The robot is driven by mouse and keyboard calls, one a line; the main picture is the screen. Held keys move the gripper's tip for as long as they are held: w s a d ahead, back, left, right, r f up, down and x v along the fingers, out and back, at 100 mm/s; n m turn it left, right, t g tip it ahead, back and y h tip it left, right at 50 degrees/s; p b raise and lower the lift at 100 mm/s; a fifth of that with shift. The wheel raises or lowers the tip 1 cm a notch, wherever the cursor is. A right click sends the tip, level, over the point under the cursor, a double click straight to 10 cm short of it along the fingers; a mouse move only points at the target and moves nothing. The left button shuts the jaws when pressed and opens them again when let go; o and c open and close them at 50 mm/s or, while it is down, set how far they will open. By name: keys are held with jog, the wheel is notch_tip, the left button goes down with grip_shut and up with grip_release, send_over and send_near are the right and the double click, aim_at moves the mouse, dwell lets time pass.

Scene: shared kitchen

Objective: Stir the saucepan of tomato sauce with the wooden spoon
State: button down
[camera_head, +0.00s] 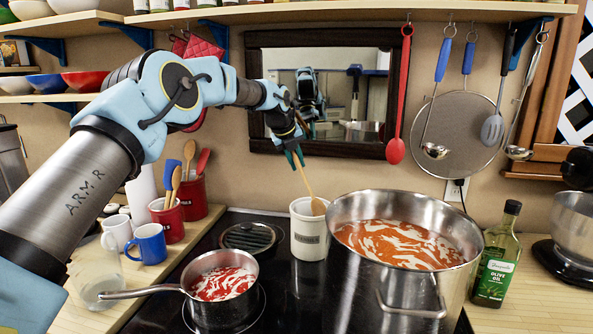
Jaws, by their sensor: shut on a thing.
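My gripper (294,156) is shut on the upper end of a wooden spoon (306,182) at the back of the stove. The spoon slants down to the right, and its head is at the mouth of a white crock (308,238). I cannot tell whether the head is inside the crock or just above it. The saucepan (222,315) sits on the front left of the black cooktop, with its long handle pointing left. It holds red tomato sauce (225,283) with white streaks.
A large steel pot (400,290) of orange, white-streaked liquid stands right of the crock. An olive oil bottle (496,260) is beyond it. Mugs (149,244) and red utensil crocks (168,220) stand at left. Utensils such as a red spoon (396,150) hang behind, beside a framed mirror (340,85).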

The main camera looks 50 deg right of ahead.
notch_tip(320, 180, up, 7)
jog(key=shift+f, duration=0.15)
dwell(0.4)
